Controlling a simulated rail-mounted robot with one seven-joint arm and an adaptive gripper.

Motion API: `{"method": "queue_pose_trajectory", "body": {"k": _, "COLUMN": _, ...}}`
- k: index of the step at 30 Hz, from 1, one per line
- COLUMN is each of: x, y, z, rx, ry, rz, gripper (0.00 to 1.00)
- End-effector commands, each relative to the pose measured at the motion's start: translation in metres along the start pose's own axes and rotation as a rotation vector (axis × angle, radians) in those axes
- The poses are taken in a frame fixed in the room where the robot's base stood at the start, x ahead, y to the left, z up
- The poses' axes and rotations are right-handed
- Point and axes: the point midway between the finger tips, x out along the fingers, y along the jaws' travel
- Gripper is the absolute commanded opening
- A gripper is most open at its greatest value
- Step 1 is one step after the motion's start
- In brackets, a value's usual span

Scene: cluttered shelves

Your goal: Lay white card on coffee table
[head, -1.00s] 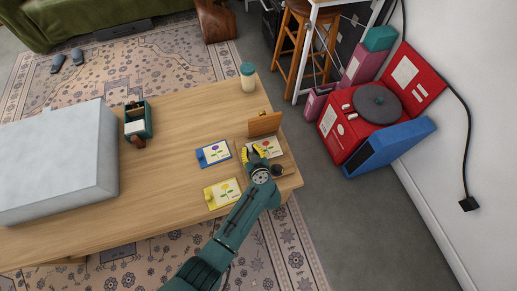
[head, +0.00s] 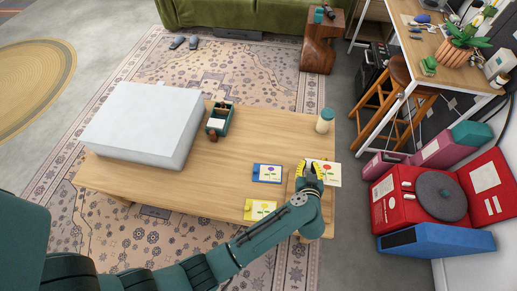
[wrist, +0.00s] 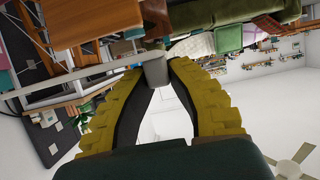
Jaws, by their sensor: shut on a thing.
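My gripper and arm hide part of that table corner.
A blue-edged flower card (head: 268,173) and a yellow one (head: 261,209) lie left of my gripper. A pale jar (head: 325,121), green caddy (head: 218,120) and large grey box (head: 145,125) stand on the table. A red record player (head: 420,205) stands right. The table's middle is clear.

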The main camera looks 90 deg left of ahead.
Motion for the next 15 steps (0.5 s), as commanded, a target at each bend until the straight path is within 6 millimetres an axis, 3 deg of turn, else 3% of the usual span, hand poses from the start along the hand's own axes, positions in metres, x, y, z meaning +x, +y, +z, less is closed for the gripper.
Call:
{"method": "queue_pose_trajectory", "body": {"k": 5, "x": 0.0, "y": -0.001, "z": -0.001, "rx": -0.007, "ry": 0.0, "rz": -0.018, "gripper": 0.0}}
{"method": "queue_pose_trajectory", "body": {"k": 8, "x": -0.001, "y": -0.002, "z": -0.014, "rx": -0.02, "ry": 0.002, "rz": -0.039, "gripper": 0.0}}
{"method": "queue_pose_trajectory", "body": {"k": 15, "x": 0.004, "y": -0.061, "z": -0.009, "rx": -0.06, "ry": -0.001, "rz": -0.151, "gripper": 0.0}}
